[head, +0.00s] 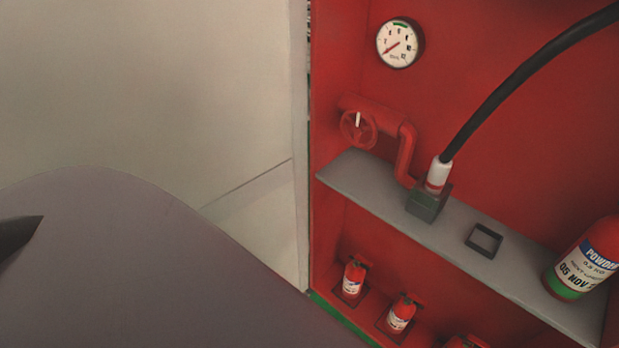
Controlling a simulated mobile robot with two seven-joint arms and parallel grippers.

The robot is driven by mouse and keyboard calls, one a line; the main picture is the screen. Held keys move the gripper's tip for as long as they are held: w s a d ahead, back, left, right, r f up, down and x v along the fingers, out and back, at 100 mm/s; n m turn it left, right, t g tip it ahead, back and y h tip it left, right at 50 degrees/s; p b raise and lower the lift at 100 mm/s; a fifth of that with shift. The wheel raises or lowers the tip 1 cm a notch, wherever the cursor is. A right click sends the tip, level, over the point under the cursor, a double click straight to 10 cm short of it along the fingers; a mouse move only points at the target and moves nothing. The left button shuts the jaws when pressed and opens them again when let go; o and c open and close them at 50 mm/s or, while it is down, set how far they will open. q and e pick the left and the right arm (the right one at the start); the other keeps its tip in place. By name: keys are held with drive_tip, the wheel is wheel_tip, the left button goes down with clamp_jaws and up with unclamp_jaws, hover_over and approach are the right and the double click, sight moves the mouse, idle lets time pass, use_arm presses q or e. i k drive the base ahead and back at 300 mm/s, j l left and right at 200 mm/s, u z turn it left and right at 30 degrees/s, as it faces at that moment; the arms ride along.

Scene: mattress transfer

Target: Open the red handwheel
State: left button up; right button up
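The red handwheel (358,130) is in the head view, right of the middle. It sits on the end of a red pipe (405,150) that bends down to a grey shelf, against a red back wall. A small white mark shows at the top of the wheel. No gripper touches the handwheel. A dark pointed part at the left edge may belong to my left arm, but its fingers cannot be made out. My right gripper is not in view.
A gauge (400,43) is above the handwheel. A black hose (515,85) joins a white and dark green fitting (428,203) on the grey shelf (352,176). A fire extinguisher (585,262) stands at the right, with small ones (353,278) below. A large grey rounded surface fills the lower left.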

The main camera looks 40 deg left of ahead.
sight(359, 128)
drive_tip(key=l+u, duration=0.25)
drive_tip(key=u, duration=0.2)
drive_tip(key=i+l+u, duration=0.1)
drive_tip(key=l+u, duration=0.15)
drive_tip(key=u, duration=0.15)
drive_tip(key=l+u, duration=0.3)
drive_tip(key=u, duration=0.15)
